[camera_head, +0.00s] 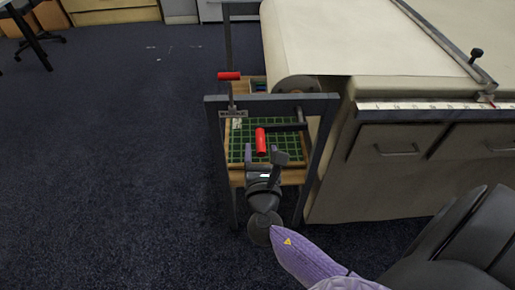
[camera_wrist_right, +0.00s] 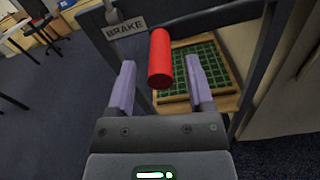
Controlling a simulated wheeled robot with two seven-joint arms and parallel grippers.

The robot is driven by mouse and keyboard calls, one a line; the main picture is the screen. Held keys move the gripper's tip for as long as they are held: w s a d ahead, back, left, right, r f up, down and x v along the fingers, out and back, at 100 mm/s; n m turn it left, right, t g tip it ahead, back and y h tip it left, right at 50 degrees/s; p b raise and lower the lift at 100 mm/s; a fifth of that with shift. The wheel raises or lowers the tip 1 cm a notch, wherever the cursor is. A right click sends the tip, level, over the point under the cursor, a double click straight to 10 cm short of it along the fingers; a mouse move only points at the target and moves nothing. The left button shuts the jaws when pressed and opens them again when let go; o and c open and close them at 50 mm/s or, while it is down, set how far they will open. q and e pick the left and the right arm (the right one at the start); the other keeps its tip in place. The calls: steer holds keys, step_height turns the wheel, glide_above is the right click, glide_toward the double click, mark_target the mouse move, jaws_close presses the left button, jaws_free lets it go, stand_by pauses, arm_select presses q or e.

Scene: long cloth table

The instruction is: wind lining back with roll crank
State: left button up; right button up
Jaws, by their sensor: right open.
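The roll crank's red handle (camera_head: 261,142) sits on a dark arm at the end frame of the table. It also shows in the right wrist view (camera_wrist_right: 160,58). The cream lining (camera_head: 345,40) lies over the table, with its roll (camera_head: 296,84) at the near left end, partly hidden by the frame. My right gripper (camera_head: 264,155) is open, with its lilac fingers just in front of the red handle. In the right wrist view the handle appears between the fingers, with gaps on both sides; I see no contact. My left gripper is not in view.
A second red handle (camera_head: 229,76) tops a lever beside the BRAKE label (camera_wrist_right: 125,28). Dark frame posts (camera_head: 321,150) flank a wooden shelf with a green grid mat (camera_head: 240,150). Drawers (camera_head: 400,145) stand right.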

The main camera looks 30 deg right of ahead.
steer(key=shift+x, duration=1.1)
jaws_close()
steer(key=shift+f, duration=0.1)
stand_by(0.5)
